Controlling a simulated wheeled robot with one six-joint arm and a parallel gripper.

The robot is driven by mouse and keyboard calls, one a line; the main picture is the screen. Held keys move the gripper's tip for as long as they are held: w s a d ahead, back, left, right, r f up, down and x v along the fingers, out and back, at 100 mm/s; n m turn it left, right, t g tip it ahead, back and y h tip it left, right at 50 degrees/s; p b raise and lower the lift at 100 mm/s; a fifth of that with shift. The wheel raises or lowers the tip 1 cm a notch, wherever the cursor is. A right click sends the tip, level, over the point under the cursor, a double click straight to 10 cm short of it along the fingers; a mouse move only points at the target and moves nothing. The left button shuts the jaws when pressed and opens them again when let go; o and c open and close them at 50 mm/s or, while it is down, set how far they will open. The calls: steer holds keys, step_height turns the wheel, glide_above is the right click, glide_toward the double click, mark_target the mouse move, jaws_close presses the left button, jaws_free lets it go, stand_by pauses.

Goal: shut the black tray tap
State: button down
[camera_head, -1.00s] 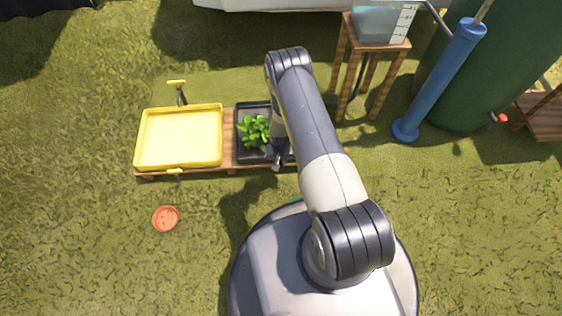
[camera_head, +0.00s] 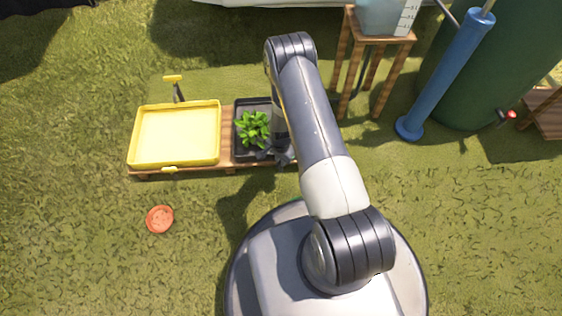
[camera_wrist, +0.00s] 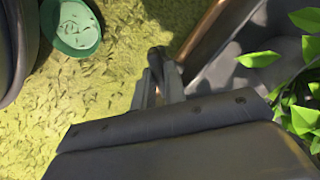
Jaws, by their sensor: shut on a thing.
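The black tray (camera_head: 243,106) with a green leafy plant (camera_head: 253,128) stands on a low wooden bench. The tray's wall also shows in the wrist view (camera_wrist: 237,52), with leaves at the right. My gripper (camera_head: 277,153) is at the tray's front right edge, partly under my arm. In the wrist view my gripper's fingers (camera_wrist: 161,76) are close together just outside the tray wall, shut on what seems to be the black tray tap. The tap itself is hidden by the fingers, so its handle's angle cannot be told.
A yellow tray (camera_head: 216,125) with its own yellow tap (camera_head: 169,169) stands left on the bench. A terracotta dish (camera_head: 160,219) lies on the grass. A green dish (camera_wrist: 74,25) lies near my base. A wooden stand (camera_head: 345,75) and blue pump (camera_head: 445,75) are at the right.

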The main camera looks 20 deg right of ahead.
steer(key=m+b, duration=0.2)
steer(key=m, duration=0.2)
steer(key=shift+f+m, duration=0.1)
steer(key=shift+m, duration=0.2)
steer(key=m+b, duration=0.1)
steer(key=m, duration=0.3)
steer(key=shift+m, duration=0.3)
steer(key=c, duration=1.5)
jaws_free()
steer(key=shift+o, duration=0.2)
step_height(320, 180, up, 11)
steer(key=p, duration=0.4)
steer(key=shift+f, duration=0.15)
